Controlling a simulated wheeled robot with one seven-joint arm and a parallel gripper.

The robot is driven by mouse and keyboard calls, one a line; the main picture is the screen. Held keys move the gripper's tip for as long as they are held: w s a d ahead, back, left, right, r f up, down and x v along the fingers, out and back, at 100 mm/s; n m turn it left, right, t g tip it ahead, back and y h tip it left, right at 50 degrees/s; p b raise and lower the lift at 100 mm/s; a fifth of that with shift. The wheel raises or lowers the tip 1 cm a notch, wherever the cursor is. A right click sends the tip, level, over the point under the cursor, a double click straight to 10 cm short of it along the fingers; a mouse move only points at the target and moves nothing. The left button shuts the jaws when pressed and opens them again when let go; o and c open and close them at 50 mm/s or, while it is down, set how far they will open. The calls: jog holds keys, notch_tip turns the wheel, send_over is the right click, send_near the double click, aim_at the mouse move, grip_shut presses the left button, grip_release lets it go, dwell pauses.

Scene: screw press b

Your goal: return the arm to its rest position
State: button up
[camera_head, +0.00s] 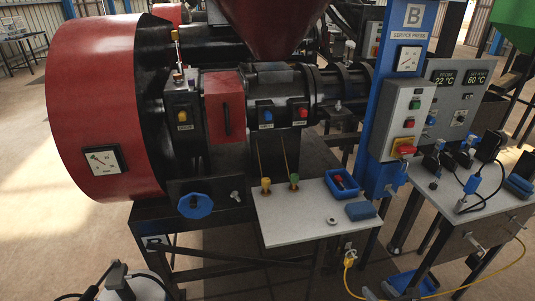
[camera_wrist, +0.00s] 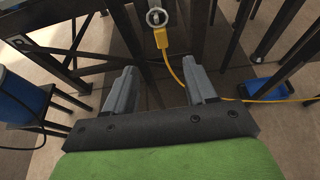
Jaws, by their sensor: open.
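My gripper (camera_wrist: 158,68) shows in the wrist view with its two grey fingers apart and nothing between them. Beyond the fingers are a yellow plug (camera_wrist: 161,38) and a round grey fitting (camera_wrist: 156,17) on the frame. The gripper looks apart from them. In the head view I cannot clearly make out my gripper. There the yellow plug (camera_head: 349,260) hangs below the press's white shelf (camera_head: 285,217).
The red and black press (camera_head: 95,100) fills the left of the head view. A side table (camera_head: 478,208) with cables stands right. Dark frame legs (camera_wrist: 196,35) stand beyond my fingers.

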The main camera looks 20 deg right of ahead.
jog(key=w+a+r+n+g+y+p, duration=0.25)
jog(key=w+a+r+n, duration=0.25)
jog(key=a+r+n, duration=0.5)
jog(key=w+a+r+n+g+y+p, duration=0.1)
jog(key=w+a+r+n+g+y, duration=0.35)
jog(key=a+r+n, duration=0.5)
jog(key=s+a+r+n+g+h+p, duration=0.2)
jog(key=a+r+n, duration=0.5)
jog(key=r+n, duration=0.3)
jog(key=s+a+r+n+t+h+p, duration=0.1)
jog(key=s+a+r+n+h+p, duration=0.1)
jog(key=s+a+r+n, duration=0.4)
jog(key=s+r+n, duration=0.2)
jog(key=s+n, duration=0.1)
jog(key=s, duration=0.1)
jog(key=shift+s+r, duration=0.35)
jog(key=shift+r, duration=0.05)
jog(key=shift+a, duration=0.1)
